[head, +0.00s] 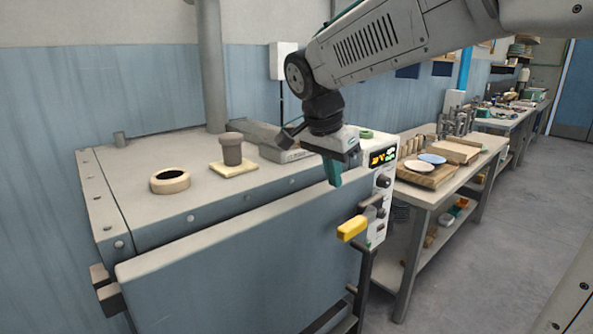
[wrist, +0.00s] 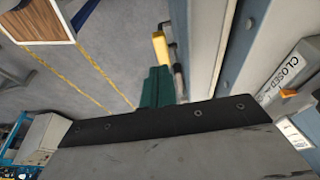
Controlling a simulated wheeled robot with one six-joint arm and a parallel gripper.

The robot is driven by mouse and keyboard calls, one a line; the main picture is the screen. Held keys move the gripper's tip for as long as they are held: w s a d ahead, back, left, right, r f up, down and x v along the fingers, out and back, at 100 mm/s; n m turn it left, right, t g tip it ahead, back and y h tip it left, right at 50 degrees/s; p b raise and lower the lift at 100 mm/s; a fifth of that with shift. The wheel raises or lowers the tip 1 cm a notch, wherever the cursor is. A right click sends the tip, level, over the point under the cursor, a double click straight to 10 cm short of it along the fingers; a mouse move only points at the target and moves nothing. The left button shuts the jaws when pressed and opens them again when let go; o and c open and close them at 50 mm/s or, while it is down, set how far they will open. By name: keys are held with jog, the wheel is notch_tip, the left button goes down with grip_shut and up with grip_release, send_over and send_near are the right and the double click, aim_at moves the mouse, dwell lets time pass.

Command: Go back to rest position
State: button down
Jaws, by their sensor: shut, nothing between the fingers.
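My gripper (head: 336,180) is in the head view, pointing down in front of the top right edge of the plate dryer (head: 240,270). Its teal fingers are together and hold nothing. In the wrist view the teal fingers (wrist: 156,87) show closed at the middle. The dryer has a yellow handle (head: 352,228) at its front right, below my gripper and apart from it. The yellow handle also shows beyond the fingers in the wrist view (wrist: 160,48). The dryer's front door looks shut in the head view.
On the dryer top are a tape-like ring (head: 170,181), a dark cup (head: 231,149) on a pale pad and a grey box. A control panel (head: 382,185) is at the dryer's right. A workbench (head: 433,193) with plates stands beyond. The floor (head: 500,260) at right is clear.

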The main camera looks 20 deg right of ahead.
jog(key=s+a+f+n+y, duration=0.1)
jog(key=s+a+f+n, duration=0.1)
jog(key=s+n, duration=0.5)
jog(key=s+a+f+n+y, duration=0.2)
jog(key=s+f+n, duration=0.3)
jog(key=s, duration=0.9)
jog(key=n, duration=0.2)
jog(key=shift+s+a+f+n, duration=0.2)
jog(key=shift+s+f+n, duration=0.1)
jog(key=shift+s, duration=0.05)
